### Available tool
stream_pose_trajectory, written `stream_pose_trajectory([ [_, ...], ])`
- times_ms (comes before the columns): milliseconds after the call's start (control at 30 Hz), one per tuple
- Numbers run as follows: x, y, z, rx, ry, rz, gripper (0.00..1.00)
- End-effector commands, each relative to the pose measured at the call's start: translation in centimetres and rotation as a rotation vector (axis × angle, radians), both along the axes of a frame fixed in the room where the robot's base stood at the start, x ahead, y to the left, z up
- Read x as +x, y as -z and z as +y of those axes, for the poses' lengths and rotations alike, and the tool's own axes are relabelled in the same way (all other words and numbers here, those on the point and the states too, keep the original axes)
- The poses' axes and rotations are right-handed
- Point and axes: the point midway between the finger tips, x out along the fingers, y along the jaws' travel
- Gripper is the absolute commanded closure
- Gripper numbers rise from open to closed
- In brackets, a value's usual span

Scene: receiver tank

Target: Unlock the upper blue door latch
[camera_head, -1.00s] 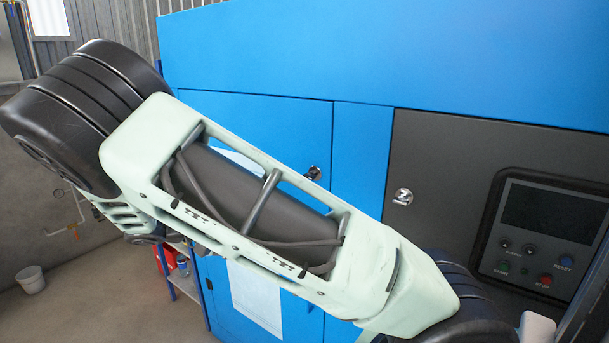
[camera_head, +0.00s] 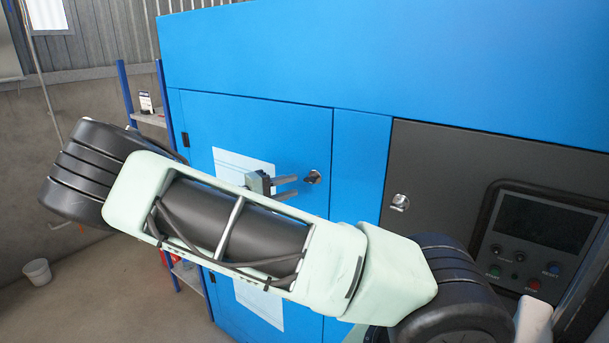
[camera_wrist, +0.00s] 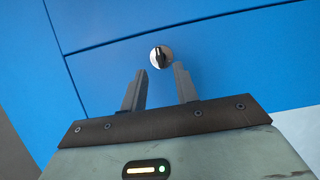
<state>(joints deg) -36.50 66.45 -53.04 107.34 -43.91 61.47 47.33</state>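The upper blue door latch (camera_head: 312,177) is a small round silver piece with a dark centre, near the right edge of the blue door (camera_head: 210,120). It also shows in the wrist view (camera_wrist: 160,56), just beyond and between my fingertips. My gripper (camera_head: 297,187) is open and empty, with its two dark fingers pointing at the latch from the left in the head view. In the wrist view my gripper (camera_wrist: 161,78) has a clear gap between its fingers. The fingers appear apart from the latch, though the exact distance is hard to tell.
A second silver latch (camera_head: 400,202) sits on the dark grey panel (camera_head: 430,160) to the right. A control panel with a screen (camera_head: 540,222) and buttons is farther right. White paper (camera_head: 240,166) is on the door. A shelf (camera_head: 150,118) and white bucket (camera_head: 37,271) stand left.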

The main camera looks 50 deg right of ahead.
Motion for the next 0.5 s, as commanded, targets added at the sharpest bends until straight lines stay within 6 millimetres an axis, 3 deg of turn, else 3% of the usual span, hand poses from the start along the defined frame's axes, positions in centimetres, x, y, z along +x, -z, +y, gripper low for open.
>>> stream_pose_trajectory([
  [200, -1.2, -0.3, -3.5, 0.000, 0.002, 0.002, 0.70],
  [500, -1.7, 0.0, -5.2, 0.000, 0.000, 0.001, 0.70],
])
